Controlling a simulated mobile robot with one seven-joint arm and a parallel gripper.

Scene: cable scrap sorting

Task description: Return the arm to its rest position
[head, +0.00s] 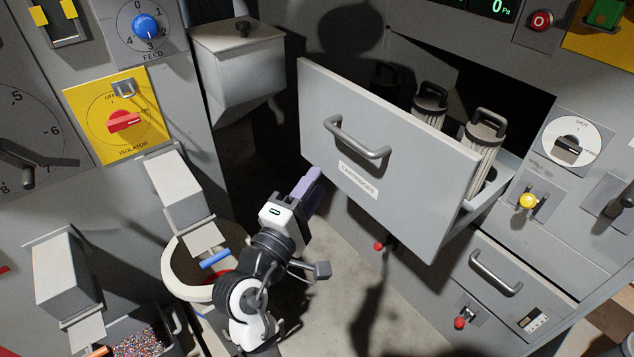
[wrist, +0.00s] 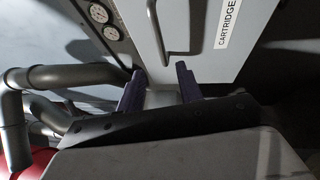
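My gripper (head: 309,184) is in front of the open drawer (head: 400,165), below and left of its handle (head: 357,138) in the head view. Its purple fingers also show in the wrist view (wrist: 159,70), spread apart with nothing between them. The drawer's front and handle are ahead of them there, and the fingers look apart from the handle. My arm rises from the bottom of the head view, bent, with open floor to its right.
The open drawer, labelled for cartridges, juts out and holds cylindrical cartridges (head: 482,140). A white round bin (head: 187,292) stands left of my arm, under a chute (head: 175,186). A grey hopper (head: 240,75) hangs behind. A closed drawer handle (head: 495,272) is at lower right.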

